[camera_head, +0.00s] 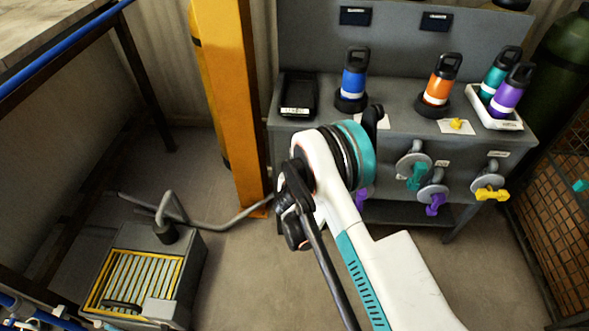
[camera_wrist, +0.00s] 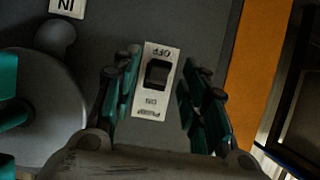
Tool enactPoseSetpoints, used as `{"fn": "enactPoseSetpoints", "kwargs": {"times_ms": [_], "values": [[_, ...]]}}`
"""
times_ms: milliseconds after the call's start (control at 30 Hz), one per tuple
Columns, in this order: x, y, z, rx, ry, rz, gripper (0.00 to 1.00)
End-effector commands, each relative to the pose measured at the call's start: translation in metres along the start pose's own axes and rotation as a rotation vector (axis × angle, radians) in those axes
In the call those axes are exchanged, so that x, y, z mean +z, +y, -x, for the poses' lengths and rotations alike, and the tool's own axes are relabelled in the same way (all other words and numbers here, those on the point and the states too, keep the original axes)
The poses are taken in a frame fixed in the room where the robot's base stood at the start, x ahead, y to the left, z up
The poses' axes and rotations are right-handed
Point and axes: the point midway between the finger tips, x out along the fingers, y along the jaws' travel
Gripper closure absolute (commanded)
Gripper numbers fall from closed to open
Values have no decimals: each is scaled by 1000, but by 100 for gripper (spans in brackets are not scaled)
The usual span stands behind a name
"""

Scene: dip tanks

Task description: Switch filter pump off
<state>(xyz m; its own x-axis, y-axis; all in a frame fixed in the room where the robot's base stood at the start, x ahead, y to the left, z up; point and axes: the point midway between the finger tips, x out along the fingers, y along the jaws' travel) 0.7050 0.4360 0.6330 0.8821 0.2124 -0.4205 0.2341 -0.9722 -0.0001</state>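In the wrist view, a pump switch (camera_wrist: 157,74) is a dark rocker on a white plate (camera_wrist: 150,108) fixed to a grey panel. The plate's lettering is upside down, with OFF at the top and ON and PUMP at the bottom. I cannot tell which way the rocker is tipped. My gripper (camera_wrist: 160,80) is open and empty, its teal and black fingers on either side of the plate. Contact with the switch cannot be made out. In the head view, my arm hides the switch and the gripper.
Valves with teal (camera_head: 416,177), purple (camera_head: 435,204) and yellow (camera_head: 492,194) handles stick out of the grey bench (camera_head: 400,140). Several bottles stand on top. An orange post (camera_head: 232,100) is left of the bench. A filter box (camera_head: 150,275) and hose stand on the floor.

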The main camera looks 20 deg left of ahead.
Motion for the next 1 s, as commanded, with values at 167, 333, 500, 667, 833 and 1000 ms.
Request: {"fn": "enactPoseSetpoints", "kwargs": {"times_ms": [167,333,500,667,833,1000], "values": [[-1,0,0,0,0,0,60],[-13,0,6,0,0,0,60],[-38,0,18,0,0,0,60],[-62,0,29,0,0,0,60],[-81,0,38,0,0,0,60],[-90,0,41,0,0,0,60]]}}
